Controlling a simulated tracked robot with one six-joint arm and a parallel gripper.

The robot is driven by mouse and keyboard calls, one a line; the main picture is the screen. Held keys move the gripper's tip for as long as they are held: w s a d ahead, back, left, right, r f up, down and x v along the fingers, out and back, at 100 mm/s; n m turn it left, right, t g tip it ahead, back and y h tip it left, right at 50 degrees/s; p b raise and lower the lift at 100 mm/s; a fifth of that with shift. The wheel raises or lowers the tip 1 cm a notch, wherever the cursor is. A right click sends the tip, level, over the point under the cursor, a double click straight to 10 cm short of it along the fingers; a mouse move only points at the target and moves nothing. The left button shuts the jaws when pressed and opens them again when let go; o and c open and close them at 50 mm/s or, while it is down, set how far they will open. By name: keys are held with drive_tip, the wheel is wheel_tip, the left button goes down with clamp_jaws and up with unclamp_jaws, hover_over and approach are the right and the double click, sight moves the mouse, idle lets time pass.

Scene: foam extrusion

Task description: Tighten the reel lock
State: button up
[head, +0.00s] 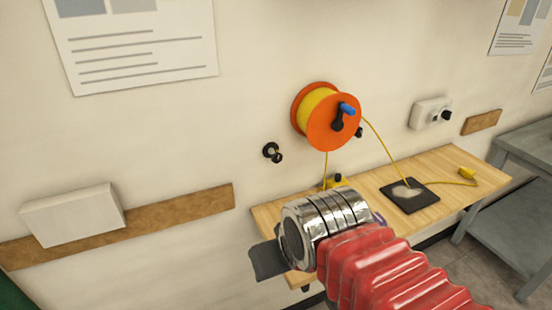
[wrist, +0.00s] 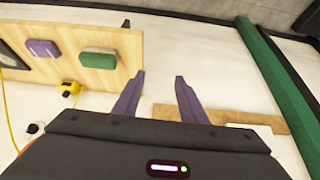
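An orange reel (head: 335,122) wound with yellow cable is mounted on the wall in the head view. It has a blue crank handle (head: 347,108) on a black arm, and a small black knob (head: 359,132) shows at its right edge. I cannot tell for sure which part is the reel lock. My gripper (wrist: 160,80) is open and empty in the wrist view, its two purple fingers apart over bare wall.
A wooden shelf (head: 450,190) runs below the reel with a black pad (head: 410,196) and a yellow cable end (head: 467,174). A black wall knob (head: 272,152) is left of the reel. The wrist view shows a purple block (wrist: 42,49), green block (wrist: 98,64) and yellow device (wrist: 70,88).

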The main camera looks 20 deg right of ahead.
drive_tip(key=shift+o, duration=0.5)
drive_tip(key=shift+o, duration=0.4)
drive_tip(key=shift+d, duration=0.1)
drive_tip(key=w+d+f+m+y, duration=0.3)
drive_tip(key=w+d+f+m, duration=0.2)
drive_tip(key=d+m, duration=0.25)
drive_tip(key=w+d+r+n+t+y, duration=0.1)
drive_tip(key=w+d+r+n+t, duration=0.1)
drive_tip(key=w+d+r+t, duration=0.6)
drive_tip(key=w+r, duration=0.2)
drive_tip(key=w, duration=0.2)
drive_tip(key=shift+w+d+r+t, duration=0.2)
drive_tip(key=shift+w+r+t, duration=0.05)
drive_tip(key=shift+t, duration=0.05)
